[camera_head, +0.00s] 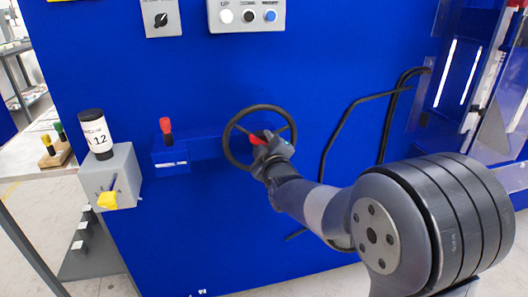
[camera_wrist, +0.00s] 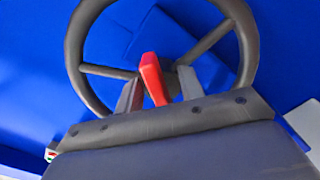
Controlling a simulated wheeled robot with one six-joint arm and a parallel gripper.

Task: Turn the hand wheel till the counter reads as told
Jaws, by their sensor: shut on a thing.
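The hand wheel (camera_head: 229,151) is a dark spoked ring in front of the blue machine panel. It also fills the upper part of the wrist view (camera_wrist: 75,52). A red handle (camera_head: 257,140) shows at the wheel in the head view and stands between my fingers in the wrist view (camera_wrist: 151,75). My gripper (camera_head: 266,145) is at the wheel, shut on this red handle, its two fingers one on each side in the wrist view (camera_wrist: 158,92). My arm reaches in from the lower right. I cannot make out a counter reading.
A red-topped lever (camera_head: 166,128) stands on a blue box left of the wheel. Buttons (camera_head: 248,15) and a rotary switch (camera_head: 161,19) are above. Dark hoses (camera_head: 342,125) run right of the wheel.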

